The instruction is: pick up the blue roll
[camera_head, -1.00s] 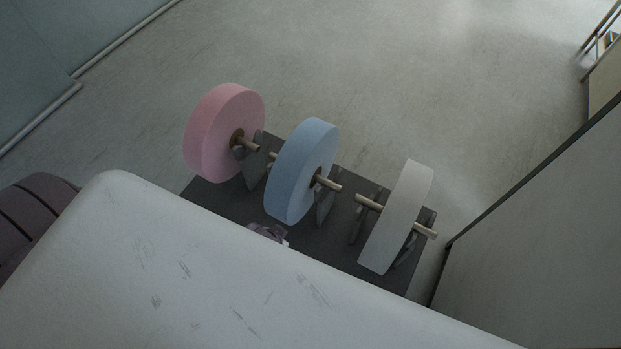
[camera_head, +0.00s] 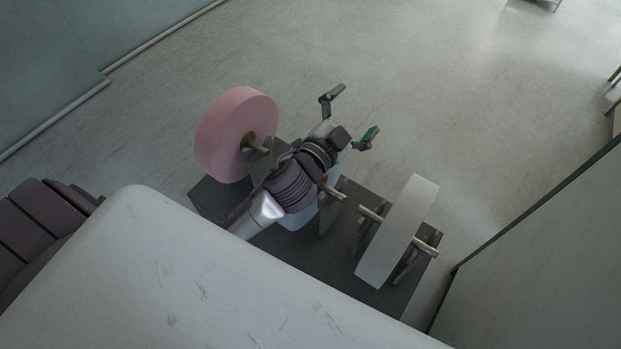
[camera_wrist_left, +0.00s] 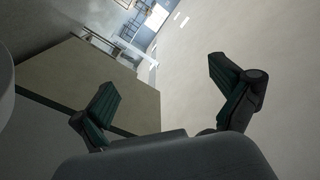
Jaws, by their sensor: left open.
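The blue roll (camera_head: 293,220) sits on its holder between a pink roll and a white roll in the head view. My right gripper is not in view.
The pink roll (camera_head: 236,134) stands left of the blue roll, and the white roll (camera_head: 398,232) right of it, on a wooden rod. The dark base plate (camera_head: 280,248) lies beneath them. A tall grey panel (camera_head: 545,240) stands at the right.

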